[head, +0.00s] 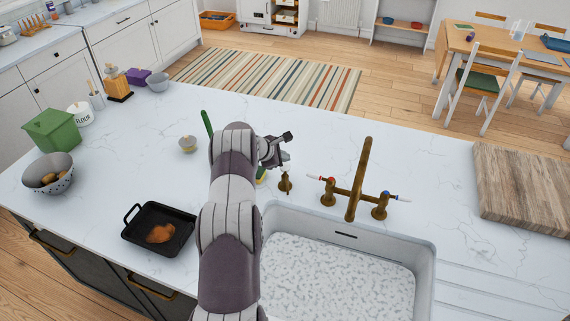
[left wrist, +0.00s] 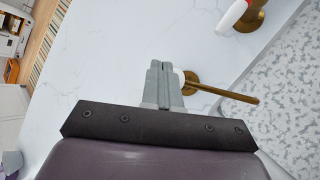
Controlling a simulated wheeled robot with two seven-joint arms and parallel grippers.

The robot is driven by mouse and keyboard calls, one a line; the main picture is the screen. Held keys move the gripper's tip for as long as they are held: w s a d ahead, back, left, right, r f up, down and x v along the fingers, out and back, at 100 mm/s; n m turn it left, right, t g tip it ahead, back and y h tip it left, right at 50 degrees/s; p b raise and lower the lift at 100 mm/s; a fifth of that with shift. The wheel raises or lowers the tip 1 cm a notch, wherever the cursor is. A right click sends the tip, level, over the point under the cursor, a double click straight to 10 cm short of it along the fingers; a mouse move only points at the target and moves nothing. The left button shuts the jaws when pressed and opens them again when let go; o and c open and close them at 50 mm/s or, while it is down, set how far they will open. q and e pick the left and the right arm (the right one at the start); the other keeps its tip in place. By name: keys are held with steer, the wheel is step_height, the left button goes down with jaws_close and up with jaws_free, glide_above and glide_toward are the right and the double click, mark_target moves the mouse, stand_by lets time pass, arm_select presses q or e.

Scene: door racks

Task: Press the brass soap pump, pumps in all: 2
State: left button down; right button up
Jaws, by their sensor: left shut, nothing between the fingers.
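The brass soap pump (head: 286,183) stands on the white counter just behind the sink's back rim, left of the brass tap. In the left wrist view the pump (left wrist: 228,95) shows a round head with its spout pointing right, the head partly hidden by my fingers. My left gripper (head: 285,167) is shut and empty, with its fingers pointing down just above the pump. In the left wrist view the fingertips (left wrist: 162,64) are together, overlapping the left edge of the pump head. I cannot tell whether they touch it. My right gripper is not in view.
The brass tap (head: 355,185) with two handles rises right of the pump. The white sink (head: 428,262) lies in front. A sponge (head: 261,175) is partly hidden behind my arm.

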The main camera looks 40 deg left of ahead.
arm_select(q)
steer(key=shift+r, duration=0.15)
steer(key=shift+r+p, duration=1.15)
steer(key=shift+r, duration=1.2)
stand_by(0.7)
step_height(320, 180, up, 4)
steer(key=p, duration=0.7)
